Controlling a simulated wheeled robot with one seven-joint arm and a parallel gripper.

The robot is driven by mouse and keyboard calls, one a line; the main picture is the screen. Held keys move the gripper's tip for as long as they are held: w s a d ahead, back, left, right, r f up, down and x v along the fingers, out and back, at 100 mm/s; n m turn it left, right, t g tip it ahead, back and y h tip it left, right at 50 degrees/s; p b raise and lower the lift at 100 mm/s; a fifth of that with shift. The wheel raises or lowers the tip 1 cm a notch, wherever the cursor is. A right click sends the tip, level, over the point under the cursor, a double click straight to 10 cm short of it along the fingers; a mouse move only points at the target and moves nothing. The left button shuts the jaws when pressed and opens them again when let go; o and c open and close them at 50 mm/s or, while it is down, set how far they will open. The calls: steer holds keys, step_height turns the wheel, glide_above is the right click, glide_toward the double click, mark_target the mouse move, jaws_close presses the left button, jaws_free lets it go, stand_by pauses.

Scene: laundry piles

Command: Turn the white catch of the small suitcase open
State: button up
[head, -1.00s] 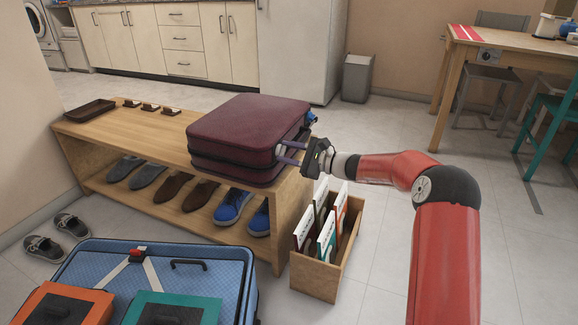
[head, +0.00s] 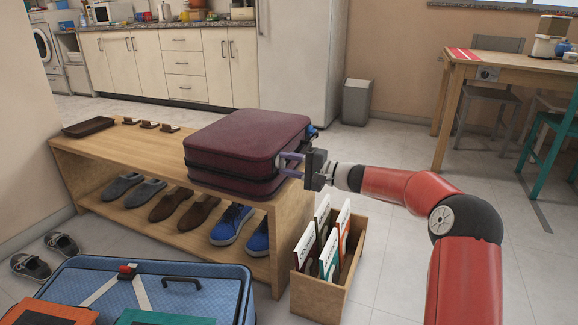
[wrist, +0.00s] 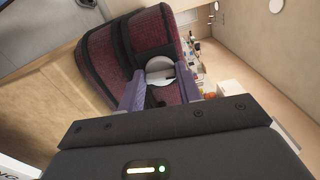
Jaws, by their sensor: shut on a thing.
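The small maroon suitcase (head: 245,143) lies closed on the wooden bench, near its right end. Its side fills the upper middle of the wrist view (wrist: 102,68). The white catch (wrist: 159,66) shows there as a round white piece on that side, between my purple fingers. My gripper (head: 286,164) reaches in from the right with its fingertips at the suitcase's side. In the wrist view my gripper (wrist: 160,92) is shut on the white catch. The fingers partly cover the catch, and how far it is turned is not clear. The head view does not show the catch clearly.
The bench (head: 100,152) holds a dark tray (head: 88,128) and shoes on its lower shelf. A wooden file box (head: 318,283) stands below my gripper. An open blue suitcase (head: 232,283) lies in front.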

steer(key=shift+f+n, duration=0.1)
steer(key=shift+n, duration=0.4)
steer(key=o, duration=1)
steer(key=v, duration=0.8)
